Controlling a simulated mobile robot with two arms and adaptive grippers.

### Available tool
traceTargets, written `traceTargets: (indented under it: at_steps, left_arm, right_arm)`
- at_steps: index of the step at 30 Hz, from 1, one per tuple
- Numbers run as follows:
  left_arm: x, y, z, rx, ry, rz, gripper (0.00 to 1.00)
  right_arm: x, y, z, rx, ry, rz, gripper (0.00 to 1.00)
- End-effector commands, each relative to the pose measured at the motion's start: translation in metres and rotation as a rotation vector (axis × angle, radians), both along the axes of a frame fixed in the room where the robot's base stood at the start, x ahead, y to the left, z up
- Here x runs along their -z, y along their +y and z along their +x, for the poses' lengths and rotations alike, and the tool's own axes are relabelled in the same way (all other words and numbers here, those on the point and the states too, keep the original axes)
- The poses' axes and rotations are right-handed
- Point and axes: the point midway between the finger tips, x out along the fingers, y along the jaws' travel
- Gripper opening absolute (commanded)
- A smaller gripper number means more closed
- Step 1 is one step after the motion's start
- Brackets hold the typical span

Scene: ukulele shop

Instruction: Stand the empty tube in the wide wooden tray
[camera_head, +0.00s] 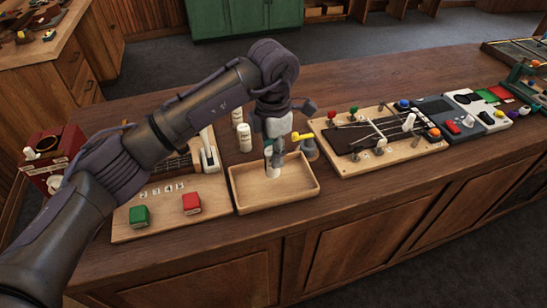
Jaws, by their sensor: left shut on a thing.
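The wide wooden tray (305,187) is a shallow light-wood box at the counter's front edge, with its floor largely clear. Two similar white containers, one farther back (237,117) and one nearer (244,138), stand on the counter behind the tray. My right gripper is not in view.
Left of the tray is a wooden board (160,228) with a green block (139,216) and a red block (192,203). A grey item with a yellow top (302,138) stands close behind the tray. A board with knobs (340,166) lies to the right. The counter front right is clear.

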Motion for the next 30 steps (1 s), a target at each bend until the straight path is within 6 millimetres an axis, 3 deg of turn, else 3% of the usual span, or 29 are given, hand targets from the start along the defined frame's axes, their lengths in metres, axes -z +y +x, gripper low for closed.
traceTargets:
  at_steps: [7, 19, 20, 21, 24, 30]
  left_arm:
    - [0.031, 0.0, -0.001, 0.0, 0.004, 0.001, 0.02]
    - [0.039, 0.0, -0.001, 0.001, 0.0, 0.001, 0.02]
    - [0.037, 0.0, -0.001, 0.001, 0.001, 0.0, 0.41]
    - [0.037, 0.0, -0.001, 0.001, 0.001, 0.0, 0.47]
    - [0.037, 0.0, -0.001, 0.0, 0.001, 0.0, 0.61]
    - [0.037, 0.0, -0.001, 0.0, 0.001, 0.0, 0.61]
  right_arm:
    - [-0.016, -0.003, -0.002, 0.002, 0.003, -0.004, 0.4]
    - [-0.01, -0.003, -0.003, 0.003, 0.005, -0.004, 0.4]
    - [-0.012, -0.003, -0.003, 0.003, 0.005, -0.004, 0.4]
    - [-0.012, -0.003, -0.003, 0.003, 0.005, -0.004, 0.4]
    - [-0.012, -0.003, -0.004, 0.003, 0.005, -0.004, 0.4]
    - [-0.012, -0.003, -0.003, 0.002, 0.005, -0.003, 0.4]
